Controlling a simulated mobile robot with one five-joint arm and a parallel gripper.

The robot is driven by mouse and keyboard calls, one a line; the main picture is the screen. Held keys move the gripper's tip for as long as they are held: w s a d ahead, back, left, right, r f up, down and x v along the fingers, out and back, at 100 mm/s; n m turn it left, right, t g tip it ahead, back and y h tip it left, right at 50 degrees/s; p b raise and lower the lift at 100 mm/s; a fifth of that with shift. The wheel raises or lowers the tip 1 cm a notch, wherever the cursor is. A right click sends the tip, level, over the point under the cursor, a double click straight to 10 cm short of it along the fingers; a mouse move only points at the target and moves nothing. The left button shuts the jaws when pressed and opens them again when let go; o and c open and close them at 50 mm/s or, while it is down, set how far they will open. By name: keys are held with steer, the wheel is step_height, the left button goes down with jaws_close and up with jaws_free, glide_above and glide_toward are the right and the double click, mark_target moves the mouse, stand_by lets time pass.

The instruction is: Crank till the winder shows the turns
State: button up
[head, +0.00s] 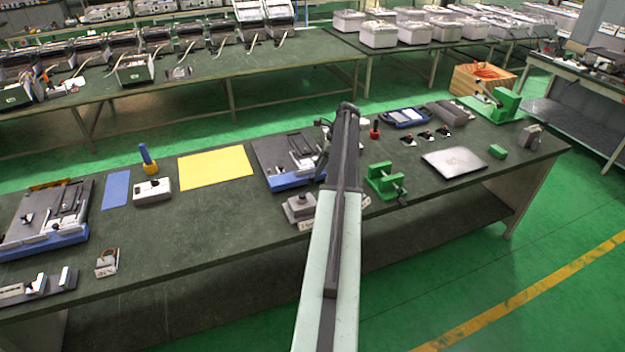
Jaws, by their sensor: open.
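A green hand-cranked machine (503,104) stands at the far right end of the bench and looks like the winder. A pale handle (482,88) sticks out on its left side. Any turns display is too small to read. A smaller green fixture (384,181) with a cross bar stands just right of my arm. My gripper (323,150) shows only in part, as dark pieces left of my raised arm link near mid-bench. It is open, well left of the green machine and apart from it. My arm hides much of it.
The bench (235,235) also carries a yellow mat (215,174), a blue-based fixture (290,182), a grey plate (454,162) and a small green block (497,152). A wooden box (470,80) stands behind the green machine. Floor is free along the front right.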

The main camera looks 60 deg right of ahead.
mark_target(313, 177)
steer(key=b+x, duration=0.6)
steer(key=x, duration=0.1)
steer(key=shift+s+f+b, duration=0.1)
steer(key=shift+s+b, duration=0.05)
steer(key=shift+b, duration=0.2)
steer(key=shift+w+a+f+b, duration=0.1)
steer(key=shift+w+f+b, duration=0.15)
steer(key=shift+f+b, duration=0.1)
steer(key=shift+r, duration=0.1)
jaws_close()
stand_by(0.6)
